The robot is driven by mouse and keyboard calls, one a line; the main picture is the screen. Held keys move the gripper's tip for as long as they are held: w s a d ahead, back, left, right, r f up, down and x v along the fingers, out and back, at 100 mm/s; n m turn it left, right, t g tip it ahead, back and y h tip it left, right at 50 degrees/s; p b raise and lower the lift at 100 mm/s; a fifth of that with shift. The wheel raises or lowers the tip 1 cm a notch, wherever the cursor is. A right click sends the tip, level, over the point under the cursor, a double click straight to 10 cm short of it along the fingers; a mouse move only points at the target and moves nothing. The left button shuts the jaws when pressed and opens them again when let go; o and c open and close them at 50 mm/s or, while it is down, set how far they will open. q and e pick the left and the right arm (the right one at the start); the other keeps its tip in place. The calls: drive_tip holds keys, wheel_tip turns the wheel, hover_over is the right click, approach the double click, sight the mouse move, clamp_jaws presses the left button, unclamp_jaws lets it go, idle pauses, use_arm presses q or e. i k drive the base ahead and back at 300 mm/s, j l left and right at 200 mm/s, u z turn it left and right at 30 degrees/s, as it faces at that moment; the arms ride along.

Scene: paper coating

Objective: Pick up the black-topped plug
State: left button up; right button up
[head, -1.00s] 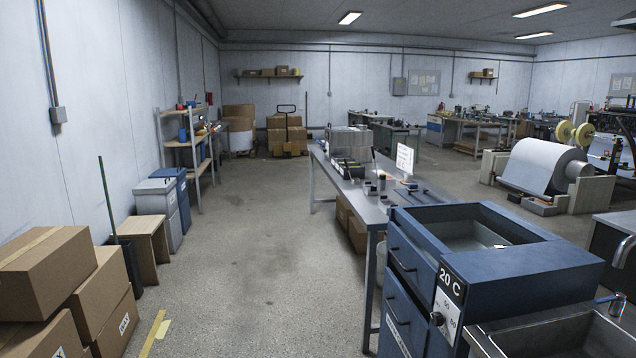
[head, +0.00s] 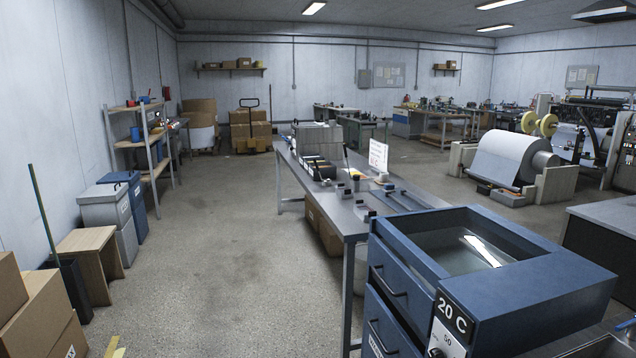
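Several small dark and grey items (head: 366,214) stand on the long grey metal table (head: 325,215) in the middle of the view. They are too small for me to tell which one, if any, is the black-topped plug. Neither of my grippers shows in the head view.
A blue cabinet marked 20 C, with an open water basin (head: 537,246) in its top, stands at the near end of the table. Cardboard boxes (head: 40,312), a wooden stool (head: 88,243) and grey and blue bins (head: 106,206) line the left. The floor between is clear.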

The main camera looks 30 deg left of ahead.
sight(356, 178)
drive_tip(key=i+j+u, duration=0.25)
drive_tip(key=i+j, duration=0.15)
drive_tip(key=i+j+u, duration=0.2)
drive_tip(key=i, duration=0.3)
drive_tip(key=k+j, duration=0.05)
drive_tip(key=j, duration=0.05)
